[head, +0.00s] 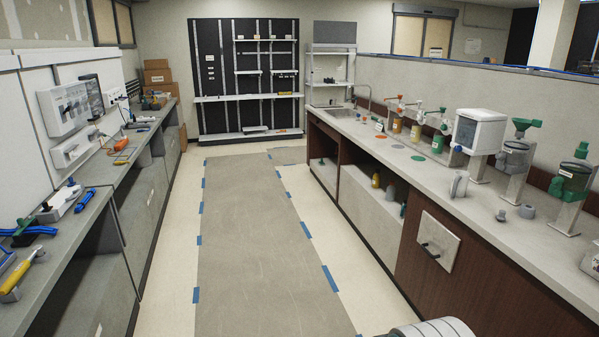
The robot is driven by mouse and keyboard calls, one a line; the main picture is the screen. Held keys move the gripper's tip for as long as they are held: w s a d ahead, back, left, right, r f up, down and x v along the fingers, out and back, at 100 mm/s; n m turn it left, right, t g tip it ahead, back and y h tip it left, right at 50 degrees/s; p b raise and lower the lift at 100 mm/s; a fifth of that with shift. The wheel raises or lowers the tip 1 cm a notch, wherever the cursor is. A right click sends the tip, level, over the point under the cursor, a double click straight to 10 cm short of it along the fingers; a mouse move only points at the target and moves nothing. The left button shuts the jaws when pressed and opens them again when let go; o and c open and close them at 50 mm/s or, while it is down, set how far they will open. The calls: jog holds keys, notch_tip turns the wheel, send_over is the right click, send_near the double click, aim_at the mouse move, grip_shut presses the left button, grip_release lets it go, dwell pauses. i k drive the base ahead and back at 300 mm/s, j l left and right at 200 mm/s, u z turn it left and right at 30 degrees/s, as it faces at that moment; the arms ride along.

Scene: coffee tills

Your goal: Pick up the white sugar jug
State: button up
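A small pale grey-white jug-like vessel (459,185) stands upright on the right-hand counter (440,178), near its front edge. It seems to have a handle; it is the closest match to the white sugar jug, but I cannot read any label on it. My gripper is not in view. Only a white ribbed part of my arm shows at the bottom edge, below and in front of the right counter, well apart from the jug.
Behind the jug stand a white-fronted dispenser (480,131) and green-topped dispensers (514,155). Small grey pieces (527,211) lie to its right. A left workbench (60,245) holds tools. The aisle floor (255,235) between is clear.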

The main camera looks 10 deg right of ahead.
aim_at(460, 178)
jog(key=i+z, duration=0.2)
jog(key=i, duration=0.55)
jog(key=i+j+z, duration=0.2)
jog(key=i, duration=0.5)
jog(key=i+j+z, duration=0.1)
jog(key=i+z, duration=0.3)
jog(key=i, duration=0.95)
jog(key=i+l+z, duration=0.15)
jog(key=i+z, duration=0.2)
jog(key=z, duration=0.15)
jog(key=i+z, duration=0.35)
jog(key=z, duration=0.15)
jog(key=i+j+z, duration=0.15)
jog(key=i+z, duration=0.2)
jog(key=z, duration=0.15)
